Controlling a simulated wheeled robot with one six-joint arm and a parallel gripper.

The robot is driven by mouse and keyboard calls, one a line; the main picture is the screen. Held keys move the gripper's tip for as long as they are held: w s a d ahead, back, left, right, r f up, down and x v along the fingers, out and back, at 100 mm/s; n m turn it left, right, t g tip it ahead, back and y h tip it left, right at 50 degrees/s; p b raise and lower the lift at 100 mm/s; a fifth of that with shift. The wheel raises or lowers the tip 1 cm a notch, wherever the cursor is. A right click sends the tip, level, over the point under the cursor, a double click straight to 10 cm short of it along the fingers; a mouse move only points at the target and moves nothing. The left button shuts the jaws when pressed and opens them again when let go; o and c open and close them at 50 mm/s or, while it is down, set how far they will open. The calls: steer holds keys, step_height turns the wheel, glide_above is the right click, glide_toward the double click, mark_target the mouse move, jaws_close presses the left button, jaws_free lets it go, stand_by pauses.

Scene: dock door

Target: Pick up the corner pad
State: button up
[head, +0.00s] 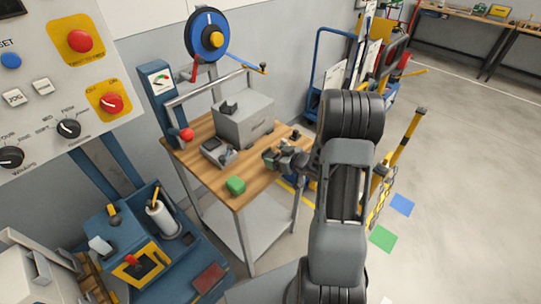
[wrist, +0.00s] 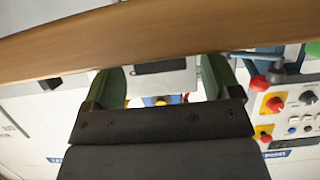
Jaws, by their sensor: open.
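A small green block (head: 236,185), which looks like the corner pad, lies on the wooden tabletop near its front left edge in the head view. My gripper (head: 270,157) is to the right of it and a little farther back, near the table's right side, apart from it. In the wrist view, the two fingers of my gripper (wrist: 163,78) stand wide apart with nothing held between them.
The wooden table (head: 262,181) also holds a grey box (head: 243,118) and a small grey device (head: 217,152). The wrist view shows the table edge (wrist: 130,35) across the top.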

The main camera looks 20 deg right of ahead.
steer(key=shift+w+a+f, duration=0.1)
steer(key=shift+w, duration=0.15)
steer(key=shift+c, duration=0.2)
steer(key=c, duration=1)
steer(key=shift+o, duration=0.2)
